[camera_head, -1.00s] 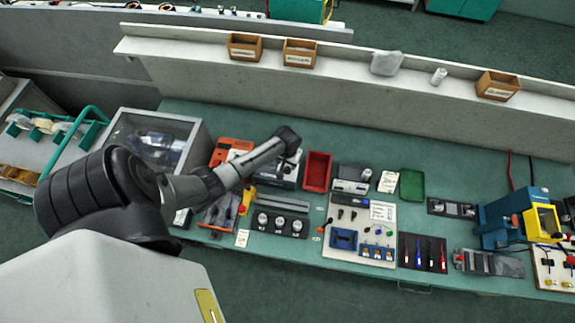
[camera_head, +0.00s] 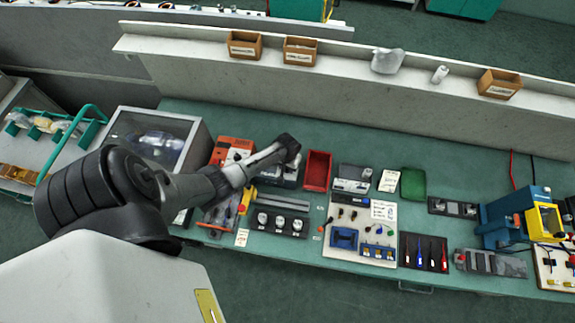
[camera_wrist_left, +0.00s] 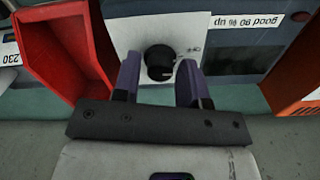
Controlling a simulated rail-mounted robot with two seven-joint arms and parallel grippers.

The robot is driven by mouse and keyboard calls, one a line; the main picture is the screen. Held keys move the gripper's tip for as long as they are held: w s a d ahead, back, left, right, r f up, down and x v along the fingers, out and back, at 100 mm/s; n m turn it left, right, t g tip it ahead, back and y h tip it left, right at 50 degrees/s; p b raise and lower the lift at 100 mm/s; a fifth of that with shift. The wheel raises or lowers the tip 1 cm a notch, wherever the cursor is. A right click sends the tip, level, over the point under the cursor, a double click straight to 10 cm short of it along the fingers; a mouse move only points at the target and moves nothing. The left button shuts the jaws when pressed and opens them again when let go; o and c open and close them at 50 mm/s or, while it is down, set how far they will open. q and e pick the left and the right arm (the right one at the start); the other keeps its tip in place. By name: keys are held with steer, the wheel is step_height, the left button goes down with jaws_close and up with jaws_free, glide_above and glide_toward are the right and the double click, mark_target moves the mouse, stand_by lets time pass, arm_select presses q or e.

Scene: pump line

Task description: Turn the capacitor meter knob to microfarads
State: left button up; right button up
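The meter's black round knob (camera_wrist_left: 159,62) sits on a white dial plate in the left wrist view. A light pointer mark shows on its lower side; the dial print is too small to read. My left gripper (camera_wrist_left: 160,78) is open, with one purple finger on each side of the knob. I cannot tell whether the fingers touch it. In the head view my left arm's wrist (camera_head: 287,148) is over the meter (camera_head: 270,178), hiding most of it and the gripper's fingers. My right gripper is in neither view.
A red bin (camera_head: 318,171) stands right of the meter and shows close by in the wrist view (camera_wrist_left: 62,45). An orange device (camera_head: 230,150) is on the other side. A panel with several round parts (camera_head: 279,222) lies in front.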

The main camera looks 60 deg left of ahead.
arm_select(q)
steer(key=c, duration=0.6)
steer(key=shift+c, duration=0.2)
steer(key=shift+m, duration=0.3)
steer(key=m+p, duration=0.1)
steer(key=m, duration=0.5)
steer(key=shift+m, duration=0.4)
steer(key=m, duration=0.9)
steer(key=shift+f+b, duration=0.1)
steer(key=shift+b, duration=0.25)
steer(key=shift+m, duration=0.9)
